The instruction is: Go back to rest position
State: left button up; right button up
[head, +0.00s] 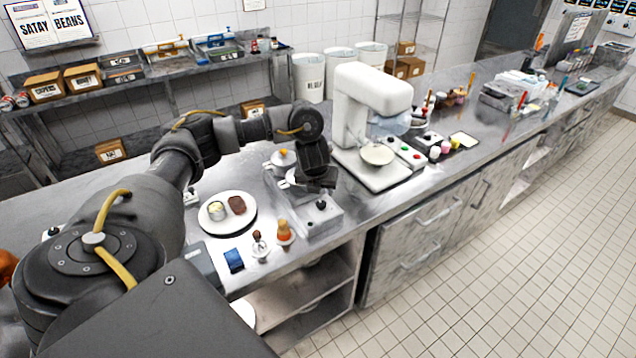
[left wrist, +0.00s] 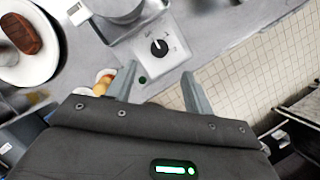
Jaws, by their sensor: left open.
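My left gripper (left wrist: 160,85) is open and empty in the left wrist view. Its two grey fingers stand apart near the small counter unit with the black dial (left wrist: 158,47). In the head view the left arm reaches in from the left, and its dark gripper (head: 318,185) hangs over the same unit (head: 322,216), by the pot. The fingertips are hard to make out there. My right gripper does not show in either view.
A white plate (head: 236,226) with a brown piece (head: 237,205) and a pale round piece (head: 217,210) lies left of the unit. Small bottles (head: 285,233) stand at the front edge. A white mixer (head: 372,105) stands to the right. The tiled floor (head: 500,270) is clear.

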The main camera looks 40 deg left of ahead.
pick_arm(q)
jog(key=shift+v, duration=0.75)
